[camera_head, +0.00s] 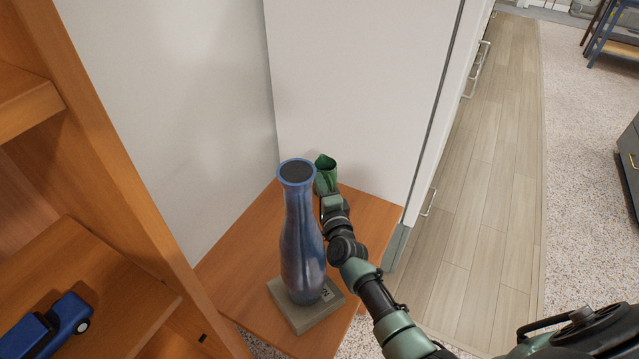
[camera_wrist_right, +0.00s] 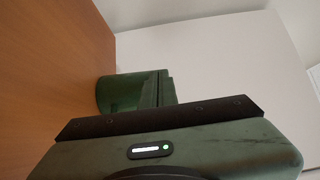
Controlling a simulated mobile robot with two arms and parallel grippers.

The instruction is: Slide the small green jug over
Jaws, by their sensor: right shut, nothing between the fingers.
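The small green jug (camera_head: 325,172) stands at the back of the wooden table top (camera_head: 372,213), near the white panel. Its lower part is hidden behind my right arm and the blue vase. In the right wrist view the jug (camera_wrist_right: 120,93) shows just beyond the gripper body, partly covered by it. My right gripper (camera_head: 330,203) is at the jug's near side, shut with nothing in it. I cannot tell whether it touches the jug. My left gripper is not in view.
A tall blue vase (camera_head: 301,240) on a grey block (camera_head: 299,316) stands close left of my right arm. A wooden shelf (camera_head: 85,262) with a blue toy truck (camera_head: 52,325) is at the left. White panels (camera_head: 362,90) close off the back. Bare table lies right of the jug.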

